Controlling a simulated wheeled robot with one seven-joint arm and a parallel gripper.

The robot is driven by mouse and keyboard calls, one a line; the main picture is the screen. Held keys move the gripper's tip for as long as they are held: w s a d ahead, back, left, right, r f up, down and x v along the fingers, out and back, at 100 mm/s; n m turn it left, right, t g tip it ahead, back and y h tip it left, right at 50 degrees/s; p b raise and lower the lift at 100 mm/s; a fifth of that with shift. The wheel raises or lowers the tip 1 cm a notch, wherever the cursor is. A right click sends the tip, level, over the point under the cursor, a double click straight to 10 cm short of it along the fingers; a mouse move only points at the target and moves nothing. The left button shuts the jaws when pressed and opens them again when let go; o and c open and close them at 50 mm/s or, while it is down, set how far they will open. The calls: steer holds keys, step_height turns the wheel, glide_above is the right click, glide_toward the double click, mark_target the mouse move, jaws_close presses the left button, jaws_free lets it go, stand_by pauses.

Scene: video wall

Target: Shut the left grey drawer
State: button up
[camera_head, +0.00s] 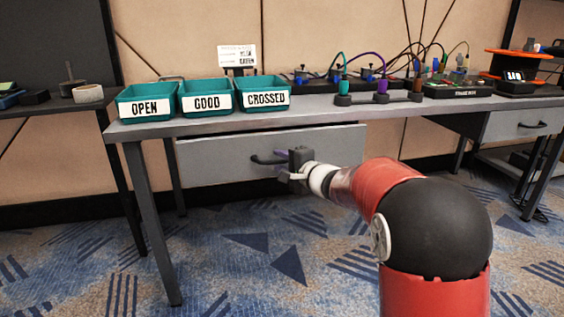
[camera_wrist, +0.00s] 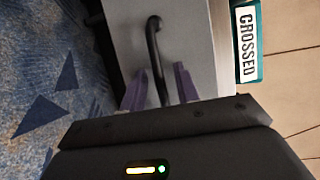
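The left grey drawer (camera_head: 225,161) sits under the tabletop, with a dark gap along its top edge; it looks slightly pulled out, though how far is hard to tell. Its black bar handle (camera_head: 262,160) is on the front. In the wrist view, the drawer front (camera_wrist: 188,35) faces me and the handle (camera_wrist: 153,45) runs down between my fingers. My gripper (camera_head: 284,166) is at the right part of the handle. In the wrist view, my gripper (camera_wrist: 160,74) has its purple fingers apart, one on each side of the handle, with space showing between.
Teal bins labelled OPEN (camera_head: 145,108), GOOD (camera_head: 207,101) and CROSSED (camera_head: 265,98) stand on the table (camera_head: 320,112) above the drawer. Cables and devices lie further right. Another grey drawer (camera_head: 525,121) is at the right. The carpet in front is clear.

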steer(key=shift+w, duration=0.1)
jaws_close()
steer(key=shift+w, duration=0.1)
steer(key=w, duration=0.2)
steer(key=w+a+b, duration=0.1)
steer(key=shift+w+r, duration=0.1)
steer(key=shift+w, duration=0.3)
